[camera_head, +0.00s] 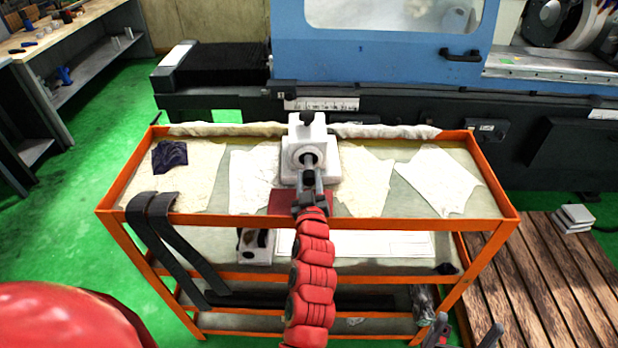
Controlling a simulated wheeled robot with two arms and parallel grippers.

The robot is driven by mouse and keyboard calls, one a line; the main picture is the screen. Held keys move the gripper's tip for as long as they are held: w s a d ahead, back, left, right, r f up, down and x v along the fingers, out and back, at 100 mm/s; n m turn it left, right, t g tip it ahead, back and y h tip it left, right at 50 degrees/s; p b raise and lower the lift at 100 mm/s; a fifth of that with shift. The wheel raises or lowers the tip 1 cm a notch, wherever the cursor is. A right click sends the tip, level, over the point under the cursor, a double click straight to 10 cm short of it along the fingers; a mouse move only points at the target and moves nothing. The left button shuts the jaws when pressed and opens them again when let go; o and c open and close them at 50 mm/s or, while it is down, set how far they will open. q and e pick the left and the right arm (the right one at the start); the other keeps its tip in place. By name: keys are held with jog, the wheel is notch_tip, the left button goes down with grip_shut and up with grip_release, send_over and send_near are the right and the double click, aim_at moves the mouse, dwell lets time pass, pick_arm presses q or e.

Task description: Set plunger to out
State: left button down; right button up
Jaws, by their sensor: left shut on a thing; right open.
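A white block-shaped device (295,130) stands upright on the top shelf of the orange cart, on a dark red pad (284,203). A dark cap sits on its top. The plunger (308,160) is a dark rod in the round opening of its front face, pointing toward me. My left gripper (309,181), at the end of the red segmented arm, is shut on the plunger's near end, just in front of the device. The fingers hide part of the rod. My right gripper (468,338) is open and empty at the bottom edge, low beside the cart's right front.
The orange cart (400,224) carries cloths, a dark blue rag (170,157) and black straps (180,245) over its left front. A blue machine (390,50) stands close behind. A wooden pallet (560,275) lies right. Green floor is free at left.

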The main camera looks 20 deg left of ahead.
dwell(0.6)
pick_arm(q)
jog(key=shift+s+d+f+b, duration=0.25)
jog(key=shift+s+b, duration=0.15)
jog(key=shift+b, duration=0.35)
jog(key=shift+s+b, duration=0.3)
jog(key=shift+s+d+r, duration=0.1)
jog(key=shift+s+r, duration=0.05)
jog(key=shift+s, duration=0.05)
jog(key=shift+c, duration=2.3)
grip_release()
jog(key=shift+r, duration=0.1)
